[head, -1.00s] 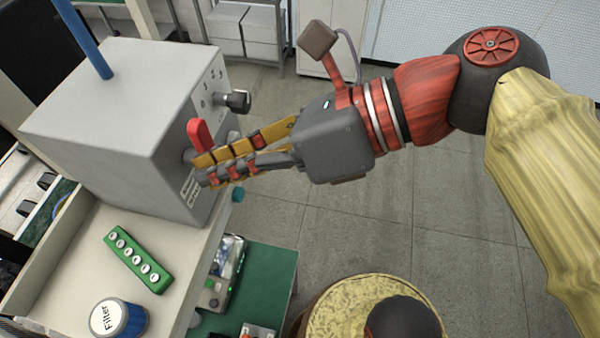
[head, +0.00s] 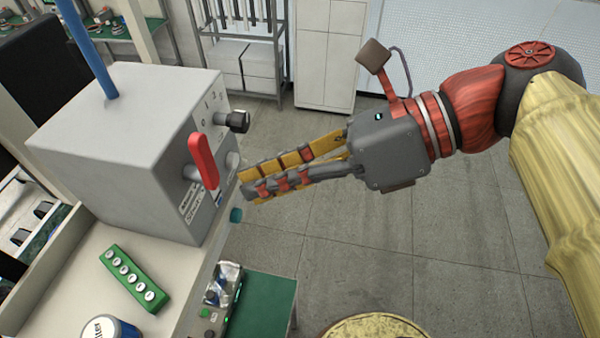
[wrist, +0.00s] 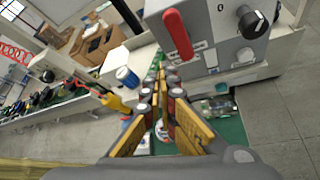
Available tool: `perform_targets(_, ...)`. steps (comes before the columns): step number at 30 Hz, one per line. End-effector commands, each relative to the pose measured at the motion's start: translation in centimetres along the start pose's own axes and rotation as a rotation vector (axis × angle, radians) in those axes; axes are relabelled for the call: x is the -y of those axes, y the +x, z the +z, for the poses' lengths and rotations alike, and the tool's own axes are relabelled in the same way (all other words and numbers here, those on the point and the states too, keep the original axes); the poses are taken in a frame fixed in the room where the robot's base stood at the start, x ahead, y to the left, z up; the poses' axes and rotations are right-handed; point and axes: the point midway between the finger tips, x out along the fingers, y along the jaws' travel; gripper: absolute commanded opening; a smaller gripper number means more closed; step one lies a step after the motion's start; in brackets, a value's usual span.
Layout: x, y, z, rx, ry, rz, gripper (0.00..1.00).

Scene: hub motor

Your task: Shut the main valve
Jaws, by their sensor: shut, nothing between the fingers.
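A red valve handle (head: 203,160) stands roughly upright on the front face of a grey box (head: 110,140). It also shows in the wrist view (wrist: 178,34), tilted, at the top. A white label (head: 191,205) is below the handle, but its words are too small to read surely. My gripper (head: 250,184) has its yellow and dark fingers shut, with nothing between them. The fingertips are to the right of the handle and a little lower, apart from it. In the wrist view the fingers (wrist: 161,80) point toward the bench below the handle.
A black knob (head: 238,121) sticks out of the box up and right of the handle. A blue pole (head: 85,50) rises from its top. A green button strip (head: 136,278) and a blue filter can (head: 111,330) are on the bench. Open floor is to the right.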

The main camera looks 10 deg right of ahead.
Motion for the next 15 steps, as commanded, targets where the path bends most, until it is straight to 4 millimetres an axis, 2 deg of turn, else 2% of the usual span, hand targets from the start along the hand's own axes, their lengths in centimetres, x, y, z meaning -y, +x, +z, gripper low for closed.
perform_targets(9,1.5,-2.6,-0.9,0.001,0.001,-0.003,0.00)
perform_targets(15,1.9,-3.5,-1.1,0.001,0.000,-0.002,0.00)
